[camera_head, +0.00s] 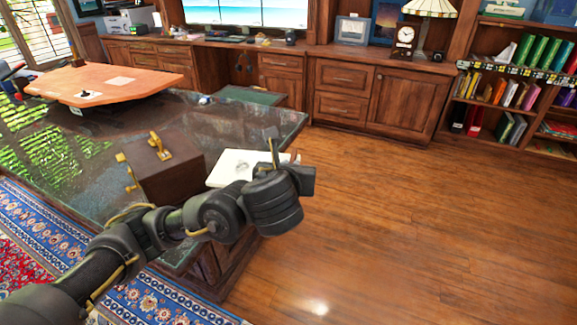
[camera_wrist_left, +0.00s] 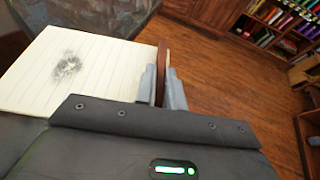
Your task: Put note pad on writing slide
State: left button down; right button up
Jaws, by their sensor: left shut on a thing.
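The note pad (camera_head: 234,167) is pale, with a dark smudge on its lined page; it fills the upper left of the left wrist view (camera_wrist_left: 62,70). My left gripper (camera_head: 272,150) is at the near right side of the pad, by the desk edge. In the left wrist view its fingers (camera_wrist_left: 161,85) are shut on a thin brown edge beside the page, apparently the pad's edge. A tilted orange-brown board (camera_head: 110,84) with papers on the far left of the desk looks like the writing slide. My right gripper is not in view.
A dark wooden box (camera_head: 165,170) with brass handles stands on the glossy dark desktop (camera_head: 95,130), left of the pad. Right of the desk is open wood floor (camera_head: 400,220). Cabinets (camera_head: 360,90) and a bookcase (camera_head: 510,90) line the back wall.

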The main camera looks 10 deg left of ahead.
aim_at(244, 99)
jog(key=z, duration=0.5)
jog(key=i, duration=5.2)
jog(key=u, duration=2.75)
jog(key=i, duration=1.75)
